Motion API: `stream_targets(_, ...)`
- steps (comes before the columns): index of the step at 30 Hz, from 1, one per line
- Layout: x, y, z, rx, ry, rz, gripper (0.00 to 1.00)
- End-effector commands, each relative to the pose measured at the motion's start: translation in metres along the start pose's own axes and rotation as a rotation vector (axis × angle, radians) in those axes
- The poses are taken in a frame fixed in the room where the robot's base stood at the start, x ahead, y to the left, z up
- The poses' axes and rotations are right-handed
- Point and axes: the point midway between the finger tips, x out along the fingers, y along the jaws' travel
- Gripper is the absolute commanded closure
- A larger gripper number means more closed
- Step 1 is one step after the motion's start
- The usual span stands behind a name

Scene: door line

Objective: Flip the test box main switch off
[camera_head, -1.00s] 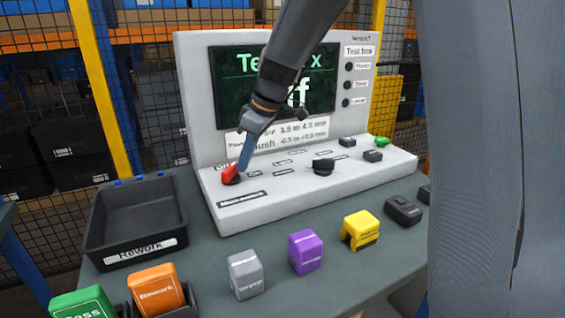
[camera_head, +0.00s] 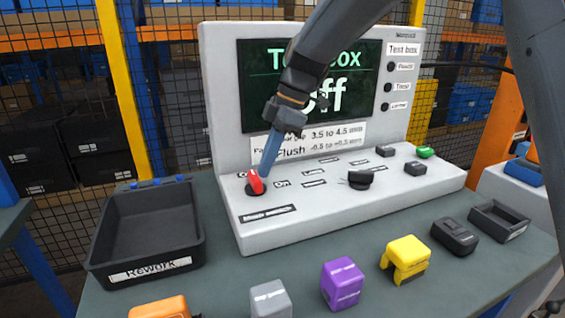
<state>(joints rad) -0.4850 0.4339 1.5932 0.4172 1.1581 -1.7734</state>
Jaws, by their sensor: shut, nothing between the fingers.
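The test box (camera_head: 410,187) is a light grey console with an upright screen (camera_head: 352,92) that reads "Off", its text partly hidden by my arm. The main switch (camera_head: 255,183) is a red lever on a dark round base at the console's left end. The lever stands tilted up, its top leaning left. My gripper (camera_head: 266,170) is shut and empty, its blue fingers pointing down just right of the red lever. They look very close to it or touching; I cannot tell which.
A black Rework tray (camera_head: 145,235) stands left of the console. A black knob (camera_head: 360,179) and a green button (camera_head: 425,152) sit further right on the panel. Grey (camera_head: 270,300), purple (camera_head: 342,284) and yellow (camera_head: 405,258) blocks stand along the front.

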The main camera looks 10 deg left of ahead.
Motion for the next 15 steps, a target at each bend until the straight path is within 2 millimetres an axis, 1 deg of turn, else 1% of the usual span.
stream_targets(6,0.0027,0.0009,-0.0063,-0.007,0.000,-0.003,1.00)
stream_targets(15,0.0025,0.0012,-0.0062,-0.005,0.000,-0.002,1.00)
